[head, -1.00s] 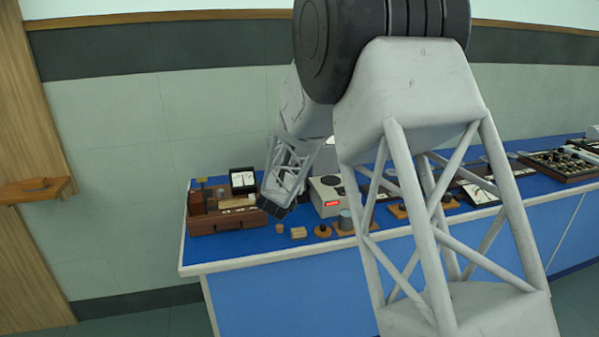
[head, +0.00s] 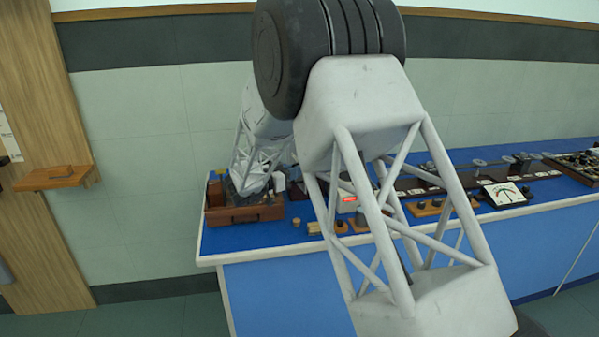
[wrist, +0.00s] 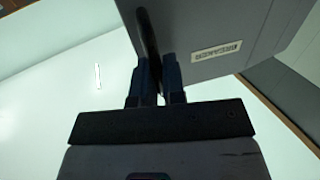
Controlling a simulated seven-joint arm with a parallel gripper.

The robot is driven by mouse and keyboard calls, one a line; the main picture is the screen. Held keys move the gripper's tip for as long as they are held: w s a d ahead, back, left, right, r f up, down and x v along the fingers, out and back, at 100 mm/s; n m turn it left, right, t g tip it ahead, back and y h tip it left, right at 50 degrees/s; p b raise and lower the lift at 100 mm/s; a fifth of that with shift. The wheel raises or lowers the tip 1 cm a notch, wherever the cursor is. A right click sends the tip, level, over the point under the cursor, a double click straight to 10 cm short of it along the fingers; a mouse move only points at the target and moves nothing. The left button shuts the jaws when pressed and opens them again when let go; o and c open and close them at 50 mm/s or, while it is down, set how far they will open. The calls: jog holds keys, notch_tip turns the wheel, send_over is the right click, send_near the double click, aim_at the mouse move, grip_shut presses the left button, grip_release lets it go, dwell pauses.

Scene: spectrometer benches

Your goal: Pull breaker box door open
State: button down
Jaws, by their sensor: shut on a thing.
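The grey breaker box door (wrist: 195,28) fills the upper middle of the wrist view and carries a pale label (wrist: 217,49) that seems to read "BREAKER". A dark bar handle (wrist: 147,32) stands along the door's left side. My gripper (wrist: 158,72) is shut on this handle, with one dark finger on each side of it. I cannot tell from this angle how far the door stands from its frame. In the head view I cannot make out the box or my gripper; my own arm covers part of the scene.
A blue bench (head: 290,237) runs along the wall, with a wooden tray (head: 230,216), a meter (head: 503,194) and other instruments on it. A small wooden shelf (head: 55,177) juts out at the left. The floor left of the bench looks clear.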

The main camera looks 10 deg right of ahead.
jog(key=shift+w+a+r, duration=0.1)
jog(key=shift+w+a, duration=0.05)
jog(key=shift+a, duration=0.4)
jog(key=shift+w+a+r, duration=0.15)
jog(key=shift+w+a, duration=0.05)
jog(key=shift+a, duration=0.4)
jog(key=shift+w+a+r, duration=0.1)
jog(key=shift+w+a, duration=0.05)
jog(key=shift+a, duration=0.4)
jog(key=c, duration=1.2)
grip_release()
jog(key=shift+c, duration=0.2)
jog(key=shift+a, duration=0.15)
jog(key=v, duration=0.7)
jog(key=shift+s+a+f, duration=0.2)
jog(key=shift+f, duration=0.15)
